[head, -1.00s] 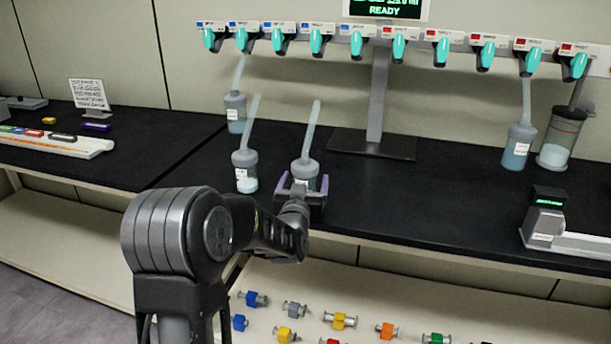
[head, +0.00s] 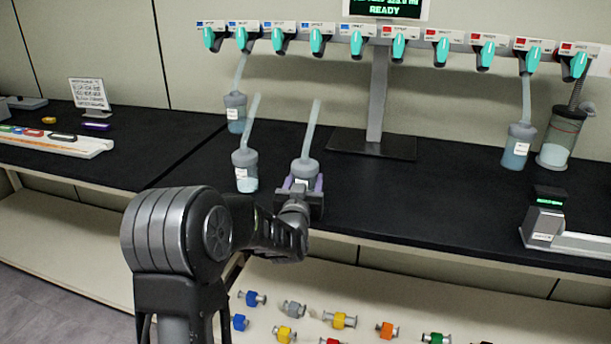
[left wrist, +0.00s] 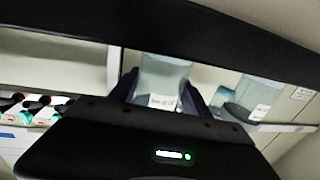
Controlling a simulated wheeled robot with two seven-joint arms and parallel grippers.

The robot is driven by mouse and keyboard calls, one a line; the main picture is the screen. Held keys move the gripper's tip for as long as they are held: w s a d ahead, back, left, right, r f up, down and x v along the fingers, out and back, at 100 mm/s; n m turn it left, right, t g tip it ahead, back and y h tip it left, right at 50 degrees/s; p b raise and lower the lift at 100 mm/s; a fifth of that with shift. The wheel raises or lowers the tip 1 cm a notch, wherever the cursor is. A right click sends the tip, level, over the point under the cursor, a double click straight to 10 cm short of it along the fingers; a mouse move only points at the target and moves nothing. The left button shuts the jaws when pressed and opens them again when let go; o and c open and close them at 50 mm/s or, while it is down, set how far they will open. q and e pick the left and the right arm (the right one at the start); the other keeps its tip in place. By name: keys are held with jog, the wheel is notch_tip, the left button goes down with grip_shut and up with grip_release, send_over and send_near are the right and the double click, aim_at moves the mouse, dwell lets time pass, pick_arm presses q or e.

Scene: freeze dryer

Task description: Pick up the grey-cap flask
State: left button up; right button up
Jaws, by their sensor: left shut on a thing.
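A grey-cap flask (head: 306,171) with a pale tube rising from its cap stands upright on the black bench, in front of the steel post. My left gripper (head: 304,186) is shut on this flask from the front, with its purple fingers on either side of the body. In the left wrist view the held flask (left wrist: 162,82) shows clear glass and a white label between the fingers. Its lower part is hidden by my gripper in the head view. My right gripper is not in view.
A similar grey-cap flask (head: 245,170) stands close to the left, and another (head: 236,113) behind it. At the right are a blue-filled flask (head: 517,147) and a wider vessel (head: 560,138). A row of teal valves (head: 400,46) hangs above. Bench between is clear.

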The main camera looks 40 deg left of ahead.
aim_at(305, 144)
pick_arm(q)
grip_shut()
jog(key=shift+r, duration=0.15)
dwell(0.4)
notch_tip(305, 144, up, 10)
jog(key=shift+f+p, duration=0.1)
jog(key=shift+p, duration=0.55)
